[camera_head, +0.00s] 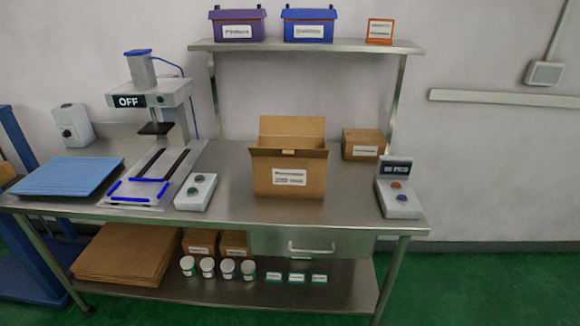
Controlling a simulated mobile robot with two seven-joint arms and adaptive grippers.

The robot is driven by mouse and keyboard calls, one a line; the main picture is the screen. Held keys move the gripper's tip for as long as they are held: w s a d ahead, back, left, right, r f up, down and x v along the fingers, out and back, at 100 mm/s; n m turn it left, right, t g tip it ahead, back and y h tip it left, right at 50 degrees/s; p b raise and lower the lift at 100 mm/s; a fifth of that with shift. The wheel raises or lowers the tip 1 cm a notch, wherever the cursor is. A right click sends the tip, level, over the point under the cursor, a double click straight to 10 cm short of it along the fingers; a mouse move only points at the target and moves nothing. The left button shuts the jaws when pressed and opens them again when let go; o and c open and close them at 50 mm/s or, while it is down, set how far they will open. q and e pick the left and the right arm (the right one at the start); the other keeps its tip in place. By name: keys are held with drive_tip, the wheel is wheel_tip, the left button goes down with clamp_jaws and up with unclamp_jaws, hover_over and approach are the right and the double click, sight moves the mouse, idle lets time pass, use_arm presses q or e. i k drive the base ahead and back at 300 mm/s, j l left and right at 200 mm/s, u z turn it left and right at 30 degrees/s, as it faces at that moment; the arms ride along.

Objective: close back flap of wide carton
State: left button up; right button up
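The wide carton (289,187) stands upright on the steel table, right of the middle, with a white label on its front. Its back flap (292,126) stands up, tilted slightly away at the rear. A front flap (286,153) lies folded at the top front edge, with a small tab at its middle. The inside of the carton is mostly hidden from this angle. Neither of my grippers shows in the head view.
A smaller closed box (364,144) stands behind the carton to the right. A button box with a display (398,191) is at the right edge. A control box (195,192) and a press marked OFF (160,95) stand left. A shelf (310,47) hangs above.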

sight(292, 126)
drive_tip(key=i+l+u, duration=0.45)
drive_tip(key=l, duration=0.55)
drive_tip(key=i+l+u, duration=0.1)
drive_tip(key=l+u, duration=0.3)
drive_tip(key=l, duration=0.65)
drive_tip(key=l+u, duration=0.45)
drive_tip(key=l, duration=0.65)
drive_tip(key=k+l+u, duration=0.15)
drive_tip(key=l+u, duration=0.3)
drive_tip(key=l, duration=0.7)
